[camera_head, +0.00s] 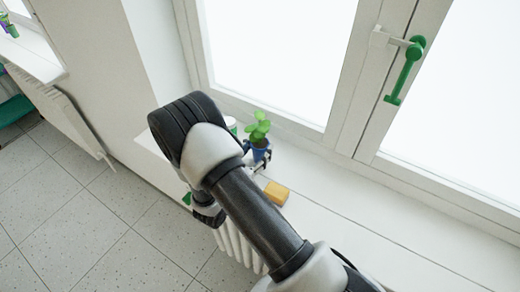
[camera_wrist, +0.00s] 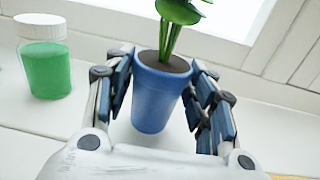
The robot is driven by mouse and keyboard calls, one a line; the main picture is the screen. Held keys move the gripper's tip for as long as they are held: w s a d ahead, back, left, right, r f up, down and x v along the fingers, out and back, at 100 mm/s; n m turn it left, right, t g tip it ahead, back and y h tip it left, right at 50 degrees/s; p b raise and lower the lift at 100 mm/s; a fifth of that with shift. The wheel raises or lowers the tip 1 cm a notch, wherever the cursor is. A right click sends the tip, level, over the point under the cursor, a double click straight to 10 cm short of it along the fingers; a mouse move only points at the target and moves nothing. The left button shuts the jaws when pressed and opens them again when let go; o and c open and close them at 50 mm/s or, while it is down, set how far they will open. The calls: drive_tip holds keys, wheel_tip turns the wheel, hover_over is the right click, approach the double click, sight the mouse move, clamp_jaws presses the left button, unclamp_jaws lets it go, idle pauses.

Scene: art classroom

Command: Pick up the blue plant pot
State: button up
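The blue plant pot (camera_wrist: 157,98) is in the middle of the wrist view, with dark soil and a green leafy plant (camera_wrist: 172,22) in it. It also shows at the windowsill in the head view (camera_head: 259,154), just past my arm. My gripper (camera_wrist: 162,68) has one finger on each side of the pot, with the fingertips against its upper part near the rim. Lower down, gaps show between the fingers and the tapering pot. I cannot tell whether the pot's base touches the sill.
A jar of green paint with a white lid (camera_wrist: 45,68) stands left of the pot. A yellow block (camera_head: 276,193) lies on the white windowsill (camera_head: 345,219) close to my arm. The window frame (camera_head: 342,110) rises behind, with a green handle (camera_head: 404,72). The sill is clear to the right.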

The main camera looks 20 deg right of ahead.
drive_tip(key=c, duration=0.7)
